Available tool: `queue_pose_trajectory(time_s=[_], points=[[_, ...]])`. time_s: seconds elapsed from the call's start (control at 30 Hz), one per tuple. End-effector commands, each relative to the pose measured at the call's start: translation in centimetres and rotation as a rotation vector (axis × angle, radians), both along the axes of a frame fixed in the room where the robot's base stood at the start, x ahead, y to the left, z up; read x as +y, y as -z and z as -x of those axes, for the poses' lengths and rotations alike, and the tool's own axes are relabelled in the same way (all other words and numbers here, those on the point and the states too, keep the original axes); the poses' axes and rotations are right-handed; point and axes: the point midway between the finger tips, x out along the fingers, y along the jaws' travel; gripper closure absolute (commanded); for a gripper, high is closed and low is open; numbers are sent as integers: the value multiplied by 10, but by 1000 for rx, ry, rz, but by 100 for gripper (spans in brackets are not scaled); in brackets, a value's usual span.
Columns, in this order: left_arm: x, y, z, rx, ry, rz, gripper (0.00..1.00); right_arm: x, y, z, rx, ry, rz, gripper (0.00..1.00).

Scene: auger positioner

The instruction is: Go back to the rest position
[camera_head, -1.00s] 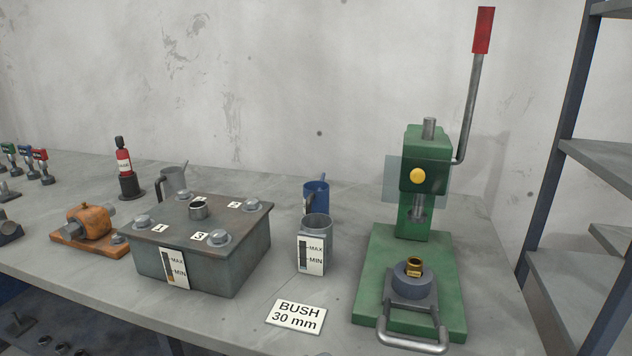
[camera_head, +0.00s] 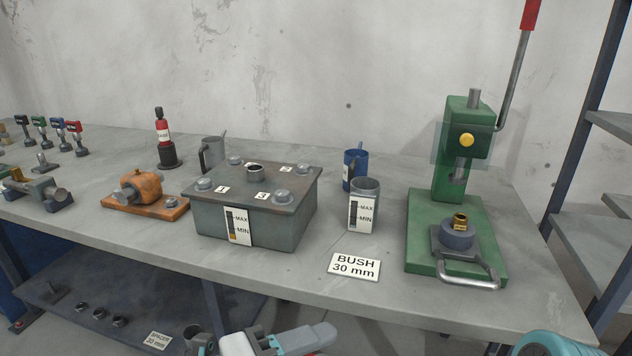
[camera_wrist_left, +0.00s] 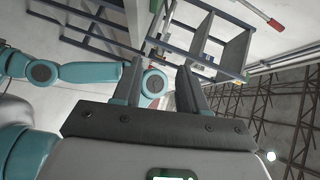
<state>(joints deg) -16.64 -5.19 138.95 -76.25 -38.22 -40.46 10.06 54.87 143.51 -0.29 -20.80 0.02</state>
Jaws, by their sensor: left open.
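My left gripper (camera_wrist_left: 160,88) shows in the left wrist view with its two dark fingers apart and nothing visible between them. It points toward shelving and the room, clear of the bench items. In the head view, white, grey and teal parts of my own arms show at the bottom edge, below the bench front. My right gripper cannot be made out in either view. A brass bush (camera_head: 460,221) sits in the grey holder on the green press (camera_head: 447,150). The steel housing (camera_head: 255,215) with bolts stands mid-bench.
The bench (camera_head: 290,272) also holds an orange clamp fixture (camera_head: 141,188), a red bottle (camera_head: 162,132), grey and blue cups (camera_head: 357,168) and a bush label (camera_head: 354,266). A lower shelf (camera_head: 120,290) holds small parts. Metal shelving (camera_head: 590,200) stands at the right.

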Motion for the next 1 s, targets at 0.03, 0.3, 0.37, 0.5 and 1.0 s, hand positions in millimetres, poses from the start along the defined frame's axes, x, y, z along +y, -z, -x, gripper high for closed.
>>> queue_pose_trajectory(time_s=[0.03, 0.3, 0.37, 0.5, 1.0], points=[[-1, 0, 0, 0, 1, 0, 58, 0, 0, 0, 0, 0, 0, 49], [7, 47, -23, 126, -39, -28, 58, 0, 0, 0, 0, 1, 0, 49], [8, 65, -28, 176, -49, -35, 58, 0, 0, 0, 0, 1, 0, 49], [14, 111, -41, 325, -96, -29, 58, 0, 0, 0, 0, 1, 0, 49], [81, 386, 3, 1526, -861, 223, 58, 0, 0, 0, 0, 0, 0, 49]])
